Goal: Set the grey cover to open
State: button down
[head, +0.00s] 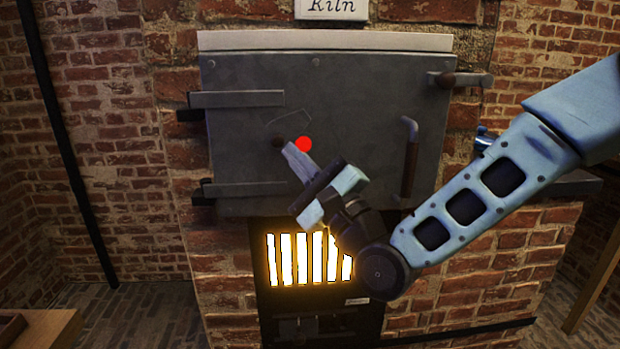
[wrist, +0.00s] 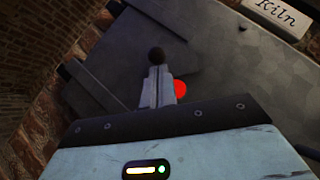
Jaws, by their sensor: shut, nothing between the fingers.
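The grey cover (head: 289,124) looks like a small flat plate, faintly outlined on the kiln's grey door and hard to tell from it. A dark round knob (head: 278,142) sits at its lower left; it also shows in the wrist view (wrist: 156,55). A bright red round spot (head: 303,144) shows on the door right of the knob, partly behind my fingers in the wrist view (wrist: 181,87). My gripper (head: 289,149) is shut and empty, its tips close to the knob's right side. Whether they touch it I cannot tell. The cover's lower part is hidden by my fingers.
The kiln door (head: 350,90) has hinge straps on the left, an upright handle (head: 409,160) and a latch (head: 460,80) on the right. A glowing grate (head: 308,258) lies below. Brick walls surround it. A wooden table (head: 45,330) stands at lower left.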

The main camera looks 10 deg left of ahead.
jog(key=shift+s+a+r+m+t+h+b, duration=0.15)
jog(key=shift+a+m+t+b, duration=0.2)
jog(key=shift+m+t+b, duration=0.35)
jog(key=shift+s+a+r+m+t+h+b, duration=0.15)
jog(key=shift+a+m+t+b, duration=0.3)
jog(key=shift+m, duration=0.45)
jog(key=shift+a+r+m+t+h+b, duration=0.15)
jog(key=shift+a+m+t+h+b, duration=0.2)
jog(key=shift+m+t, duration=0.4)
jog(key=shift+r, duration=0.1)
